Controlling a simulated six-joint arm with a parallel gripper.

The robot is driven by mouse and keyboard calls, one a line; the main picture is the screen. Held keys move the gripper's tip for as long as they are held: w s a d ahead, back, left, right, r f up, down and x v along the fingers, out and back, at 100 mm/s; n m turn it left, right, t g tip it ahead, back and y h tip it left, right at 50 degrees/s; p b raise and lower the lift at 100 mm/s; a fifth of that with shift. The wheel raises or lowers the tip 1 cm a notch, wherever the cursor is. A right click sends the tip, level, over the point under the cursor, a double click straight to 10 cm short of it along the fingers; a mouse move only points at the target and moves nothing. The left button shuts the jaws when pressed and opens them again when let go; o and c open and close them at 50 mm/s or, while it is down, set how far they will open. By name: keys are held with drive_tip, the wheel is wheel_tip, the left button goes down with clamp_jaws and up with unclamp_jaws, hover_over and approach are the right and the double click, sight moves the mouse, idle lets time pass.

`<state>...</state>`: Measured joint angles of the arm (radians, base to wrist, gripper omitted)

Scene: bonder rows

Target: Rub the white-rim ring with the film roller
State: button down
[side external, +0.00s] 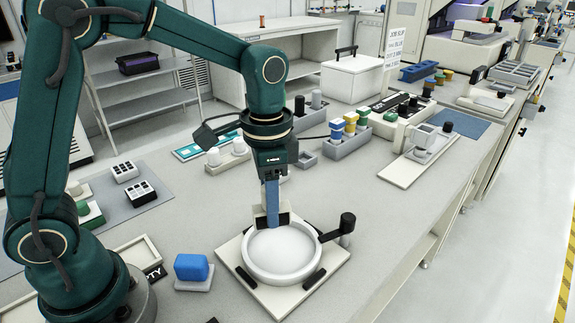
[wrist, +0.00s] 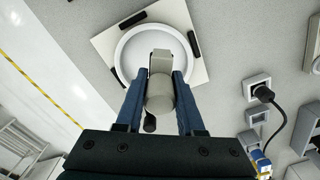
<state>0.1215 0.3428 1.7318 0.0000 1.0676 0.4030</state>
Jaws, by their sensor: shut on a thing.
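The white-rim ring (side external: 252,268) lies flat on a pale square board with black pads. In the wrist view the ring (wrist: 122,68) shows beyond my fingers. My gripper (wrist: 158,82) has blue fingers shut on a grey-beige piece, which looks like the film roller (wrist: 160,95). The roller's end overlaps the ring's near rim and interior in the wrist view. I cannot tell whether the roller touches the ring.
A black knob on an arm (side external: 347,222) stands at the board's right corner. A blue block (side external: 191,267) on a grey base sits to the left. Behind are a grey holder with coloured pieces (side external: 347,143) and a pale device (side external: 422,140). Bare table lies right of the board.

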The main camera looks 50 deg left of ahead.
sight(280, 228)
drive_tip(key=shift+f, duration=2)
wheel_tip(280, 228, down, 2)
drive_tip(key=shift+f, duration=0.15)
drive_tip(key=shift+w+d, duration=0.35)
drive_tip(key=shift+d, duration=0.4)
drive_tip(key=shift+w+d, duration=0.35)
drive_tip(key=shift+d, duration=0.5)
drive_tip(key=a, duration=0.1)
drive_tip(key=s+a, duration=0.1)
drive_tip(key=a, duration=0.1)
drive_tip(key=shift+s, duration=0.15)
drive_tip(key=shift+a+r, duration=0.15)
drive_tip(key=shift+r, duration=4.05)
drive_tip(key=shift+s+f, duration=0.1)
drive_tip(key=shift+f, duration=0.1)
